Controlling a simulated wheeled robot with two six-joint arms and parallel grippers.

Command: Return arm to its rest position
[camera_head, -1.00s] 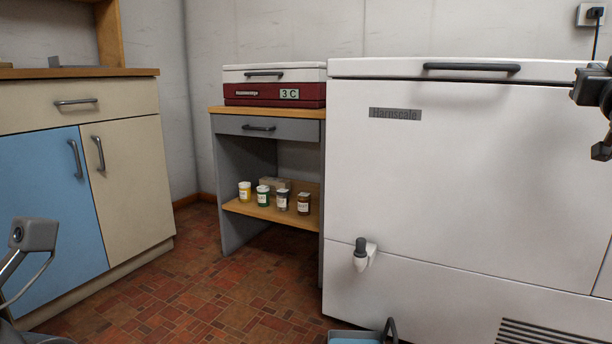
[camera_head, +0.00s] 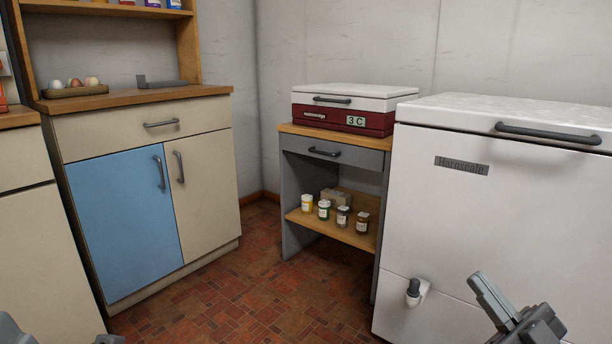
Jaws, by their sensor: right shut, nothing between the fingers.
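My right gripper (camera_head: 490,296) is at the lower right of the head view, in front of the white chest freezer (camera_head: 440,225). It is shut and holds nothing. Its grey body runs off the bottom edge. It appears apart from the freezer and its tap (camera_head: 414,292). My left gripper is not seen; only grey parts of my own body show at the bottom left edge.
A grey stand (camera_head: 335,153) with a red and white case (camera_head: 345,118) on top and several small jars (camera_head: 342,216) on its shelf stands beside the freezer. A cabinet with a blue door (camera_head: 120,220) is at left. The tiled floor (camera_head: 255,295) between them is clear.

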